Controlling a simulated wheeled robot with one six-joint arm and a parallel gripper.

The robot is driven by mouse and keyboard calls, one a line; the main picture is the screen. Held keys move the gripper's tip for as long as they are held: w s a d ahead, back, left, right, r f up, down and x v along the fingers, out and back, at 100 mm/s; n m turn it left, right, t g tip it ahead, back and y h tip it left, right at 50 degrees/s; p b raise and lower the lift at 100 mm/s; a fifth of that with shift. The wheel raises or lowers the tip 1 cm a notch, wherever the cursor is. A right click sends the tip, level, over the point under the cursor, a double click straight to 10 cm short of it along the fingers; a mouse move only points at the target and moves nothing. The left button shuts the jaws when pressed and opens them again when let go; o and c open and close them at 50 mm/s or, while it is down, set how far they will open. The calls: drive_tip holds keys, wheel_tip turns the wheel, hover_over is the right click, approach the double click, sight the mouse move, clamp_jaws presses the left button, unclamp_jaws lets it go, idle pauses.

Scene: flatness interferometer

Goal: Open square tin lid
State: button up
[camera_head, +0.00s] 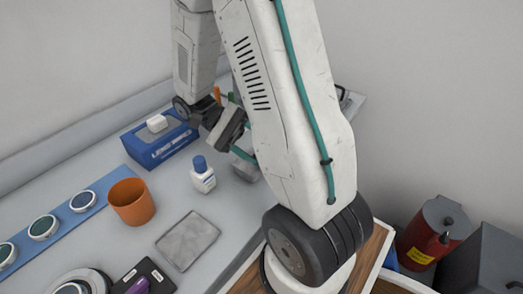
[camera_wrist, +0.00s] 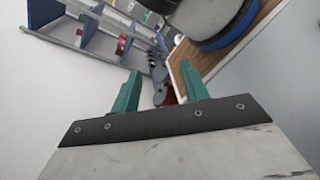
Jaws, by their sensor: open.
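A flat grey square piece (camera_head: 188,240) with a raised rim lies on the bench. I cannot tell whether it is the tin's lid or a separate tray. A grey metal box-like thing (camera_head: 245,169) sits by my arm, partly hidden behind it; it may be the square tin, but its lid cannot be made out. My gripper shows in the wrist view (camera_wrist: 161,92) with its two teal fingers apart and nothing between them. No tin is clear in the wrist view.
An orange cup (camera_head: 131,202), a white bottle with blue cap (camera_head: 203,176) and a blue box (camera_head: 160,140) stand on the bench. A blue strip (camera_head: 64,215) with round discs lies left. A red container (camera_head: 432,232) is at right. The wrist view shows shelving (camera_wrist: 100,38).

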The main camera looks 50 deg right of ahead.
drive_tip(key=shift+s+a+r, duration=0.1)
drive_tip(key=shift+s+a, duration=0.1)
drive_tip(key=shift+s, duration=0.5)
drive_tip(key=shift+s+a, duration=0.2)
drive_tip(key=shift+s, duration=0.45)
